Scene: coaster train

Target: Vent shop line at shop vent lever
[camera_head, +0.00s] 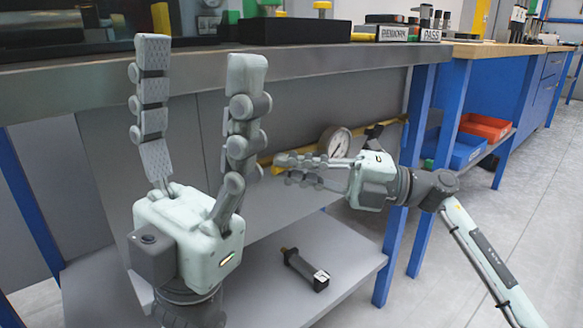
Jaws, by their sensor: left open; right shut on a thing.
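A yellow shop line (391,126) runs along the grey panel under the bench, with a round white-faced gauge (336,142) on it. A dark fitting (374,134) sits on the line right of the gauge. My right gripper (282,170) reaches in from the right, below the gauge, with its fingers nearly together at the line's left part. It is shut on what seems to be the shop vent lever, which the fingers mostly hide; a bit of yellow shows by the fingertips. My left gripper (200,55) points up in front of the bench edge, fingers wide apart and empty.
A dark block-shaped tool (305,270) lies on the grey lower shelf (345,262). The metal bench edge (310,66) overhangs the panel. Blue legs (420,150) stand right of the line. Red (485,126) and blue bins (465,152) sit further right. Floor at right is clear.

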